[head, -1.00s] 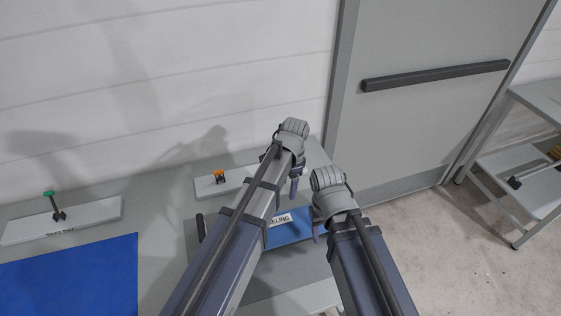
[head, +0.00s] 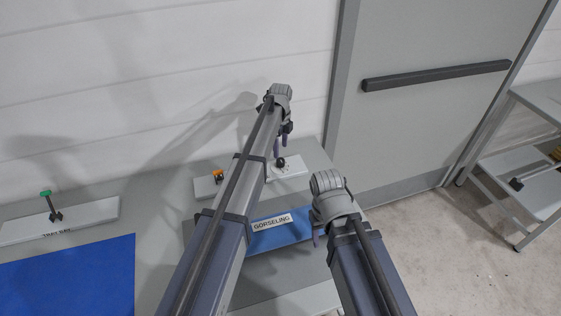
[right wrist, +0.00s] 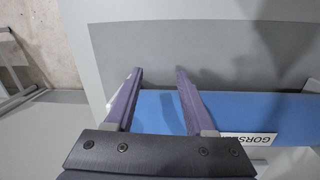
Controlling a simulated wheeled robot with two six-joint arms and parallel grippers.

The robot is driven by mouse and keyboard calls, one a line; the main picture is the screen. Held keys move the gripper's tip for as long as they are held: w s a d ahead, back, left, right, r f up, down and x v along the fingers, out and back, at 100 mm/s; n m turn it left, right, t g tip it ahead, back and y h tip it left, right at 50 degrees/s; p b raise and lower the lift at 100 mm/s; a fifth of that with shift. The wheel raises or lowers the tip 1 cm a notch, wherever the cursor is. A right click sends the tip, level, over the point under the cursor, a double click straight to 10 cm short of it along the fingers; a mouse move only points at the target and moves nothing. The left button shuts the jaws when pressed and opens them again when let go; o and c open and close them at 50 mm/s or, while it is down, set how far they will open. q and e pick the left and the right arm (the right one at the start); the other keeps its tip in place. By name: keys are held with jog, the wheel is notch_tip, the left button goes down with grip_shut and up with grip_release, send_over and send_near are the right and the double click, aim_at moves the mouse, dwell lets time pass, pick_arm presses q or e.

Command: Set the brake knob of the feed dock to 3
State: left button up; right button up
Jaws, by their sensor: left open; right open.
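A small black knob (head: 281,162) stands on a pale panel (head: 296,168) at the back of the bench, with small dark marks around it. Its setting is too small to read. My left gripper (head: 282,138) is open just above the knob, fingers pointing down; I cannot tell whether they touch it. My right gripper (head: 318,238) is over the bench's right part, its fingers mostly hidden in the head view. In the right wrist view it (right wrist: 160,76) is open and empty over a blue surface (right wrist: 158,110).
A label reading GORSELING (head: 271,222) lies on a blue mat (head: 290,236). An orange-topped part (head: 218,175) sits left of the knob. A green-topped lever (head: 47,196) stands on another panel (head: 92,217) at the far left. A door (head: 430,110) and a shelf cart (head: 525,185) are right.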

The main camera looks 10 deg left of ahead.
aim_at(281, 159)
pick_arm(q)
notch_tip(281, 159, down, 7)
jog(key=b, duration=0.6)
jog(key=shift+f+b, duration=0.1)
jog(key=shift+b, duration=0.25)
pick_arm(e)
notch_tip(281, 159, down, 7)
jog(key=shift+f, duration=0.15)
pick_arm(q)
grip_shut()
